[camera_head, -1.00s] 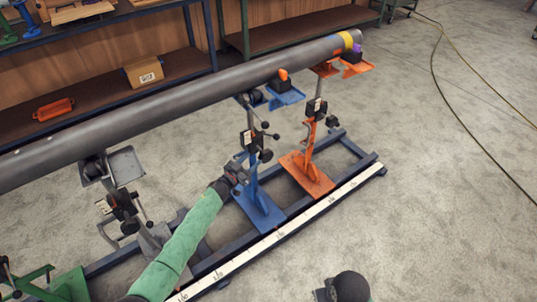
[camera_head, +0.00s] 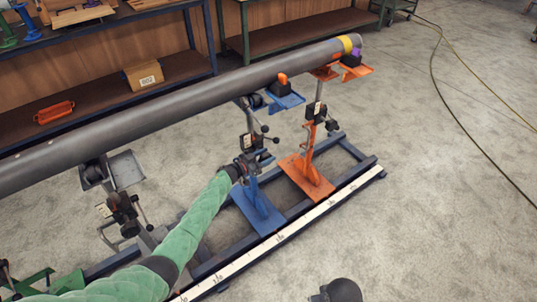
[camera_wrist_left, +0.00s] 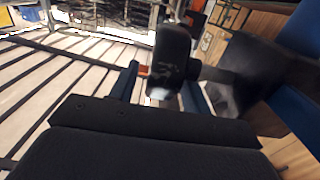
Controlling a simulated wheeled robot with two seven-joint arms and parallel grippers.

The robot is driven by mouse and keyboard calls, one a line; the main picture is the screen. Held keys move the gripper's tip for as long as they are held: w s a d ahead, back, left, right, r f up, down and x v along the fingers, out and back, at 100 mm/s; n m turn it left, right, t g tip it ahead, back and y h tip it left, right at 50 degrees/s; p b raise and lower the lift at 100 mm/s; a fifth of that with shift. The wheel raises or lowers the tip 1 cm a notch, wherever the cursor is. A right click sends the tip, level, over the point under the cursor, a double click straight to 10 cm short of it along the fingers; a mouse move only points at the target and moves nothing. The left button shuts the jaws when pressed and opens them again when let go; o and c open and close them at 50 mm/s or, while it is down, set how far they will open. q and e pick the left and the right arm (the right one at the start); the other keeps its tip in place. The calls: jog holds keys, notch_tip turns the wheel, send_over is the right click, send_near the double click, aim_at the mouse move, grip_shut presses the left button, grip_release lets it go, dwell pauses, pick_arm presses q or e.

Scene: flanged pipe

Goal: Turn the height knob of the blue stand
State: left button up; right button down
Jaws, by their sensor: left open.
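The blue stand (camera_head: 261,212) stands on the rail frame under the grey pipe, with a black clamp block and dark handles on its post. My left gripper (camera_head: 246,164) is at this stand's post, just below the clamp block; the head view is too small to show its fingers clearly. In the left wrist view my left gripper (camera_wrist_left: 160,88) is open. A black knob (camera_wrist_left: 171,60) with a rounded end shows between and beyond its two blue fingertips. I cannot tell whether they touch it.
The long grey pipe (camera_head: 190,98) runs above the stands. An orange stand (camera_head: 306,176) is close on the right, and a grey stand (camera_head: 125,210) is on the left. A white scale strip (camera_head: 290,233) runs along the front rail.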

pick_arm(q)
jog(key=shift+w+d, duration=0.35)
jog(key=shift+d, duration=0.15)
jog(key=shift+w+d, duration=0.1)
jog(key=shift+d, duration=0.05)
pick_arm(e)
jog(key=shift+d+f, duration=0.1)
jog(key=shift+f, duration=0.15)
jog(key=shift+w, duration=0.1)
